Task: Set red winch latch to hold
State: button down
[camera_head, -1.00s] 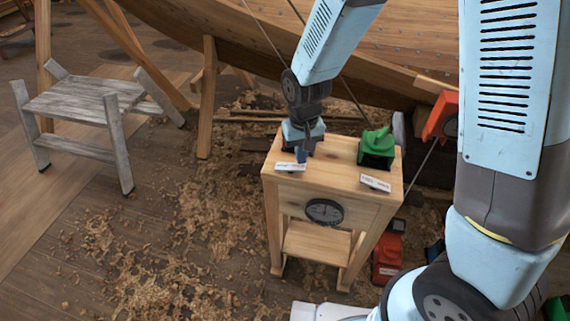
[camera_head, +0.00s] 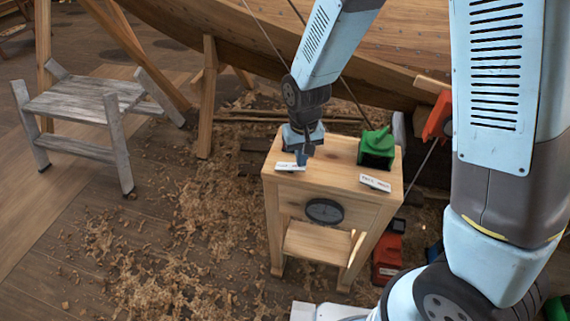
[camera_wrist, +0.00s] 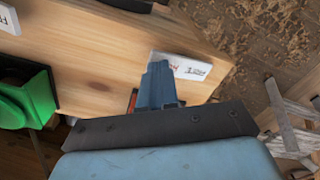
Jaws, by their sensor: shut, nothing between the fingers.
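My gripper (camera_head: 300,158) is shut and empty, pointing down over the left part of the wooden stand top (camera_head: 336,148). The label (camera_head: 290,166) also shows in the head view, at the stand's front left edge.
A green winch (camera_head: 377,148) with its own label (camera_head: 375,183) stands on the right of the stand. A dark round dial (camera_head: 324,212) is on the stand's front. A red object (camera_head: 388,258) is on the floor at right. The wooden hull (camera_head: 400,62) rises behind.

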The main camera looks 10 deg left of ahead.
jog(key=shift+f, duration=0.7)
dwell(0.5)
jog(key=shift+r, duration=3.5)
jog(key=d+r+m+t+y, duration=0.1)
jog(key=d+r+m+t, duration=0.1)
jog(key=d+r, duration=1.3)
jog(key=s+d+r+m+t, duration=0.1)
jog(key=s+d+r, duration=0.4)
jog(key=d, duration=0.2)
jog(key=s+d+r+m+t+h, duration=0.1)
jog(key=s+d+r+m+t, duration=0.1)
jog(key=s+d+r, duration=0.3)
jog(key=shift+s+d+r+t, duration=0.15)
jog(key=shift+s+d+t, duration=0.25)
jog(key=shift+d, duration=0.7)
